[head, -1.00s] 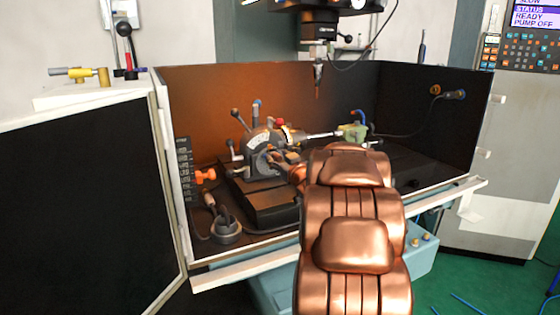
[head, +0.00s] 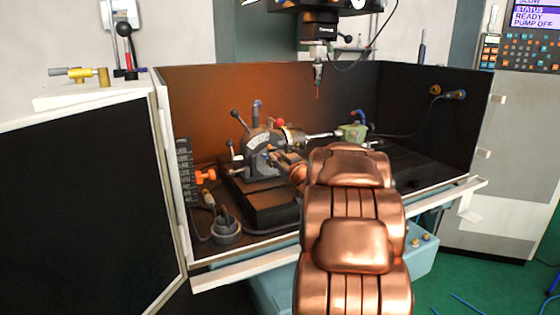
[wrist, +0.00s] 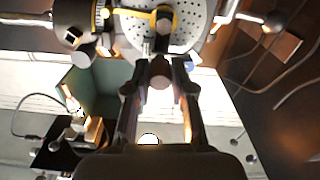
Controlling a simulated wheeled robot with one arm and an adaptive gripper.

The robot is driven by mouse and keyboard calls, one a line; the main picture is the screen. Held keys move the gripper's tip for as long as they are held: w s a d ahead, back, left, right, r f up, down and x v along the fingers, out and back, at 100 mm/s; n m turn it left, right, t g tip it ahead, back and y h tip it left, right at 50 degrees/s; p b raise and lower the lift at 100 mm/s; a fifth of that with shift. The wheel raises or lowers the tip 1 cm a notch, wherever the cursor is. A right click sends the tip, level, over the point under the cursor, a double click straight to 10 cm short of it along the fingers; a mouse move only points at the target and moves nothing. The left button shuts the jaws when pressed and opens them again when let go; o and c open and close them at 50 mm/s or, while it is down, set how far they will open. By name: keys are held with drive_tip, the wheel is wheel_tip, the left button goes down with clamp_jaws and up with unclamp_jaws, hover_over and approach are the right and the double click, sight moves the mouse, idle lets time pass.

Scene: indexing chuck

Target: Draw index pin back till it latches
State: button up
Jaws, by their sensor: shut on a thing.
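The grey indexing chuck (head: 262,160) stands on a dark base inside the machine enclosure. In the wrist view its pale index plate (wrist: 200,30), drilled with many small holes, fills the top middle. The index pin's knob (wrist: 160,80) is a small rounded end between my fingertips, with a short pale stem above it toward the plate. My gripper (wrist: 160,75) is shut on this knob, one dark finger on each side. In the head view my copper arm hides most of the gripper and the pin. I cannot tell how far the pin is drawn or whether it is latched.
A tool spindle (head: 318,75) hangs above the chuck. A green tailstock (head: 354,132) stands to the right. A dark round cup (head: 226,230) and an orange knob (head: 205,177) are at the left. Lever handles stick up around the chuck.

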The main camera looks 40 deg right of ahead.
sight(280, 158)
drive_tip(key=shift+s+a+f, duration=0.1)
drive_tip(key=shift+s+a, duration=0.1)
drive_tip(key=shift+s, duration=0.4)
drive_tip(key=o, duration=0.7)
drive_tip(key=shift+s, duration=0.1)
drive_tip(key=shift+p+v, duration=0.45)
drive_tip(key=shift+v, duration=0.55)
drive_tip(key=shift+p+v, duration=0.5)
drive_tip(key=shift+v, duration=1.45)
